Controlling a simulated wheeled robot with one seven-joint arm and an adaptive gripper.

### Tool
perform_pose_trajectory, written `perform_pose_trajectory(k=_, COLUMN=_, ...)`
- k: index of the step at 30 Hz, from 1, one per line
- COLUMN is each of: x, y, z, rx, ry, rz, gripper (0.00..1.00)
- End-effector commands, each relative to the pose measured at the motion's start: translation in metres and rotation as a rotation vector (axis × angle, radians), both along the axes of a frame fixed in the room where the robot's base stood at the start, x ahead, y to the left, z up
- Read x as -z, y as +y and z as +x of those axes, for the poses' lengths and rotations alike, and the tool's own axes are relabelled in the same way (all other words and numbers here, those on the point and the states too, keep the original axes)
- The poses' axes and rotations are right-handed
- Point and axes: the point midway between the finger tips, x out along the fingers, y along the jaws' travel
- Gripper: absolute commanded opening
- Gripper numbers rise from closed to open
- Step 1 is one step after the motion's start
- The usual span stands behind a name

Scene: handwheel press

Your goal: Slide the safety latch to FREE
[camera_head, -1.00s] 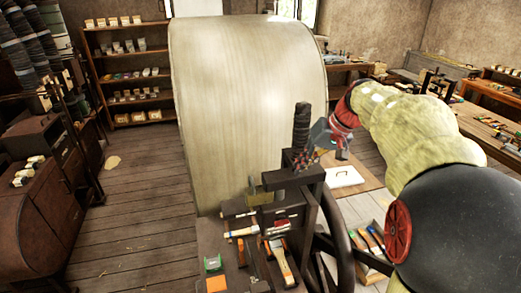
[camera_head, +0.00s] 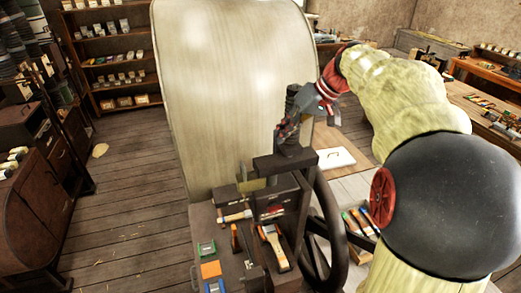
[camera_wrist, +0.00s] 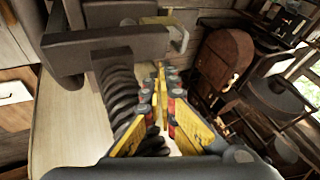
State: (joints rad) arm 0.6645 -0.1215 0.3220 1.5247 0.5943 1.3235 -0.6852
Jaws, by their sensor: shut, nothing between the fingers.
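The dark press (camera_head: 284,160) stands in the middle of the head view, with a black ribbed screw (camera_head: 291,105) rising from its top. A brass-coloured bracket (camera_head: 257,184) sits on its left side; I cannot tell whether this is the safety latch. A brass hook-shaped piece (camera_wrist: 178,32) shows beyond the press's dark arm in the wrist view. My gripper (camera_wrist: 160,75) is shut and empty, close beside the ribbed screw; I cannot tell whether they touch. In the head view my gripper (camera_head: 288,128) overlaps the screw. No FREE marking is readable.
A large handwheel (camera_head: 332,230) stands right of the press. A hammer (camera_head: 236,216), an orange-handled tool (camera_head: 273,246) and small coloured boxes (camera_head: 210,270) lie on the press's bench. The floor at left is open.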

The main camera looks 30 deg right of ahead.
Motion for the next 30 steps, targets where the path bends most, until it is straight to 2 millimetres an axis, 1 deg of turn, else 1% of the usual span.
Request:
perform_pose_trajectory(k=5, x=0.018, y=0.008, z=0.009, rx=-0.002, ry=0.003, rz=0.002, gripper=0.0)
perform_pose_trajectory(k=17, x=0.081, y=0.036, z=0.041, rx=-0.002, ry=0.005, rz=0.002, gripper=0.0)
perform_pose_trajectory(k=21, x=0.083, y=0.056, z=0.046, rx=-0.003, ry=0.0, rz=0.0, gripper=0.0)
perform_pose_trajectory(k=24, x=0.087, y=0.066, z=0.047, rx=-0.002, ry=0.003, rz=0.001, gripper=0.0)
perform_pose_trajectory(k=30, x=0.089, y=0.073, z=0.049, rx=0.0, ry=0.001, rz=0.0, gripper=0.0)
